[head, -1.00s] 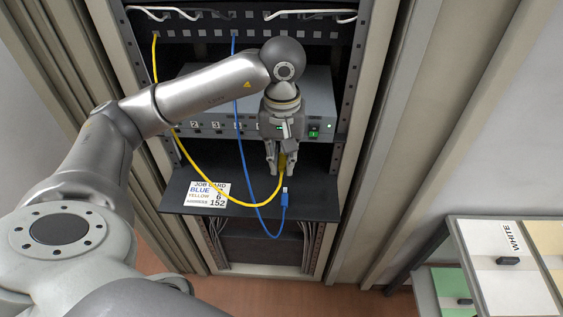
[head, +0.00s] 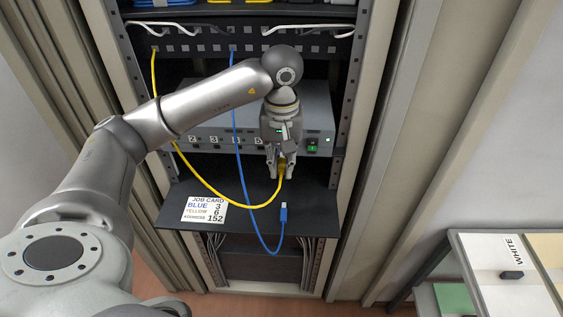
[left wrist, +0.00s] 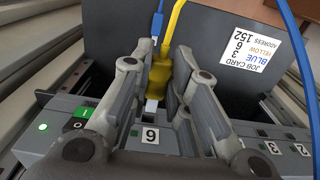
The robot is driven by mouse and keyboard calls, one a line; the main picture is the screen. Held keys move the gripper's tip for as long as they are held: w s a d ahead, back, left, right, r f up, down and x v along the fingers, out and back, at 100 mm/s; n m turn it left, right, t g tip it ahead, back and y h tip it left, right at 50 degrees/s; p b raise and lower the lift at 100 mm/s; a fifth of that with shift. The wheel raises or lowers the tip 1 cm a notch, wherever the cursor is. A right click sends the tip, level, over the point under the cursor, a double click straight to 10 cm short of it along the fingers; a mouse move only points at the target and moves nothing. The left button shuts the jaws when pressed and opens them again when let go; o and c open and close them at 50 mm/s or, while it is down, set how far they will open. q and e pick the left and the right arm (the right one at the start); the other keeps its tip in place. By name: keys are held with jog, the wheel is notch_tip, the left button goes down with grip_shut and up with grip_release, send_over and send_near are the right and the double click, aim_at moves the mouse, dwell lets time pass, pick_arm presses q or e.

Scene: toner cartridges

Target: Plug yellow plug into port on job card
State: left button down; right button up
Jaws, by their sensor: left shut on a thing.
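My left gripper (head: 281,172) is shut on the yellow plug (head: 282,165) in front of the grey switch box (head: 312,120). In the left wrist view the yellow plug (left wrist: 159,74) sits between the fingers, its pale tip pointing toward the box front by the label 6 (left wrist: 150,135). The job card (head: 205,209) on the black shelf reads blue 3, yellow 6, address 152. It shows upside down in the wrist view (left wrist: 251,50). My right gripper is not in view.
The yellow cable (head: 225,200) loops down from the patch panel (head: 195,40). A lit green switch (head: 312,147) is right of the gripper.

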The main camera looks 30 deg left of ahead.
aim_at(282, 157)
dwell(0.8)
pick_arm(q)
jog(key=shift+b, duration=0.5)
dwell(0.7)
jog(key=shift+w+a+b, duration=0.4)
jog(key=shift+w+b, duration=0.1)
jog(key=shift+w, duration=0.15)
dwell(0.6)
jog(key=shift+w+a, duration=0.5)
jog(key=shift+w, duration=0.3)
dwell(1.0)
jog(key=c, duration=1.3)
grip_release()
jog(key=shift+w, duration=0.1)
jog(key=shift+r, duration=0.1)
notch_tip(282, 157, up, 12)
